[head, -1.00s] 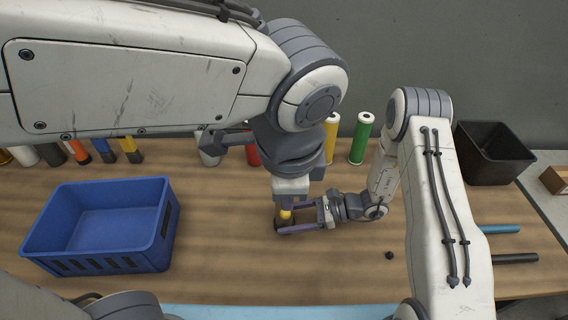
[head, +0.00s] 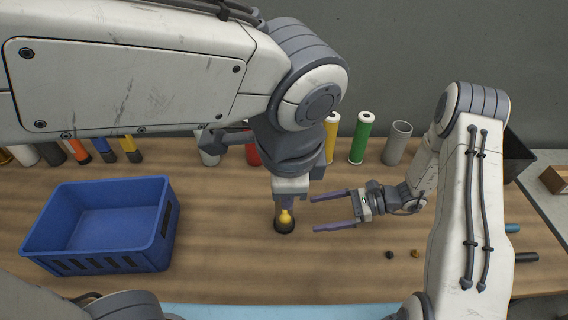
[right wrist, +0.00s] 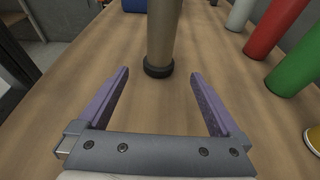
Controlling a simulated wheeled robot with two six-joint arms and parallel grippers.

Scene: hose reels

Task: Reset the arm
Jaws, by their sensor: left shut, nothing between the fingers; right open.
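In the right wrist view, the open fingers (right wrist: 160,76) frame an upright tan cylinder with a black foot (right wrist: 159,40). It stands ahead of the fingertips, apart from them; its top is cut off.
A blue bin (head: 58,247) stands on the left. Red (head: 252,153), yellow (head: 330,142), green (head: 361,138) and grey (head: 397,144) cylinders line the back. A black bin (head: 517,158) is partly hidden behind my right arm. Small black (head: 389,255) and orange (head: 415,253) pieces lie front right.

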